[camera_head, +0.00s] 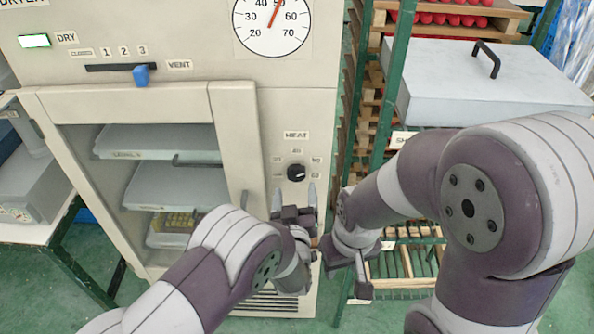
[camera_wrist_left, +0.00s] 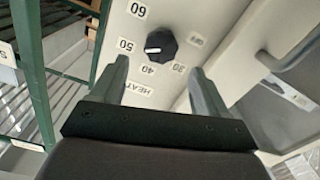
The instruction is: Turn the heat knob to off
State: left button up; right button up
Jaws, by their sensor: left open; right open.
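The black heat knob (camera_head: 296,172) is on the cream dryer front, under a HEAT label and ringed by number labels. In the left wrist view the knob (camera_wrist_left: 160,45) has a white mark on its left side, roughly towards the 50 label (camera_wrist_left: 126,45); the OFF label (camera_wrist_left: 196,41) is on the other side. My left gripper (camera_head: 294,200) is open just below the knob in the head view. In the left wrist view its open fingers (camera_wrist_left: 158,72) point towards the knob, one each side, with nothing between them. My right gripper (camera_head: 348,275) is open and empty, lower right of the knob.
The dryer door (camera_head: 230,140) with its vertical handle is left of the knob; trays show through its window. A blue vent slider (camera_head: 141,76) and a round dial (camera_head: 272,24) are above. A green rack (camera_head: 397,60) with a grey lidded box (camera_head: 480,85) stands right.

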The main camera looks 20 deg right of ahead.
aim_at(296, 175)
pick_arm(q)
jog(key=p+x, duration=0.1)
jog(key=x, duration=0.4)
jog(key=shift+w, duration=0.65)
jog(key=shift+d, duration=0.2)
jog(key=shift+w+f, duration=0.1)
jog(key=c, duration=1)
